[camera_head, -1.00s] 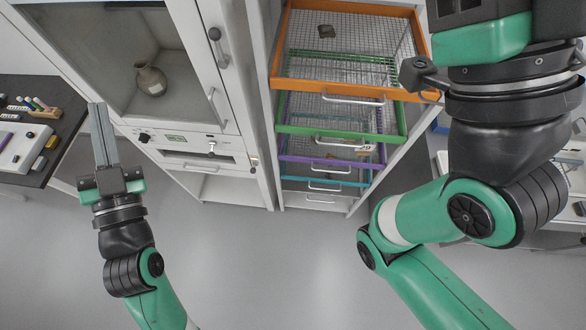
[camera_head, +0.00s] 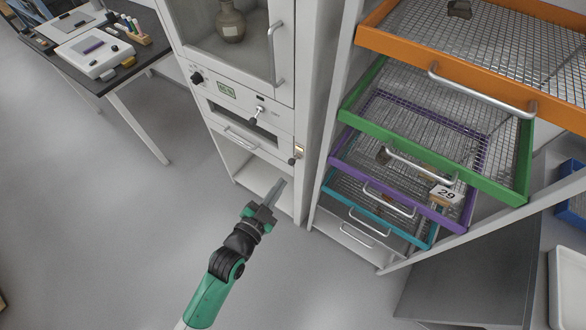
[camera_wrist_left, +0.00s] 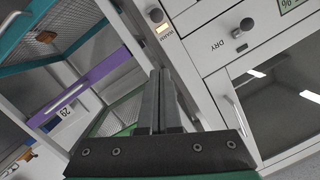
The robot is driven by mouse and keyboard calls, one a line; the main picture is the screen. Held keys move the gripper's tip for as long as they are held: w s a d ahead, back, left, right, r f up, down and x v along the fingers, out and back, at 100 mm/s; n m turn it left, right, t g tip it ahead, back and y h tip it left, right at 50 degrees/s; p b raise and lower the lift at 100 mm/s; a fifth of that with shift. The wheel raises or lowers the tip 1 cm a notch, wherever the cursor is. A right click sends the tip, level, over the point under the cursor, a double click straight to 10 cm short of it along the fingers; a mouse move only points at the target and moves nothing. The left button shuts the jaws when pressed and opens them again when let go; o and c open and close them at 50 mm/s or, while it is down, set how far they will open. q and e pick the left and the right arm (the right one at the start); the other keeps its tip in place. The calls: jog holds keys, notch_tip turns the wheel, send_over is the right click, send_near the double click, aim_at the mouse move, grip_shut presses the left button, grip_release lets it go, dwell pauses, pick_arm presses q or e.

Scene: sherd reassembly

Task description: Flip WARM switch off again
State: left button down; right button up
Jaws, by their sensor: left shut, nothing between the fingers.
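The WARM switch (camera_head: 292,161) is a small knob low on the right edge of the white cabinet front. It also shows at the top of the left wrist view (camera_wrist_left: 156,15), beside a glowing amber indicator (camera_wrist_left: 162,28) and the WARM lettering. Its exact lever position is too small to tell. My left gripper (camera_head: 281,184) is shut and empty, in front of the cabinet and below the switch in the head view. In the left wrist view its fingertips (camera_wrist_left: 161,72) point toward the switch with a gap in the picture. My right gripper is out of view.
The DRY switch (camera_head: 258,113) sits higher on the same panel, left of WARM. A glass-fronted chamber holds a pot (camera_head: 230,22). Open wire drawers, including a green one (camera_head: 525,150), project at the right. A dark table (camera_head: 60,62) stands at the far left.

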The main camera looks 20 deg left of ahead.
pick_arm(q)
jog(key=b, duration=0.5)
send_over(295, 160)
jog(key=s+d, duration=0.2)
jog(key=s, duration=0.2)
jog(key=f, duration=0.2)
jog(key=f+b, duration=0.1)
jog(key=a, duration=0.1)
jog(key=a+f+b, duration=0.1)
jog(key=shift+w+f+b, duration=0.25)
jog(key=shift+f+b, duration=0.05)
jog(key=shift+f, duration=0.05)
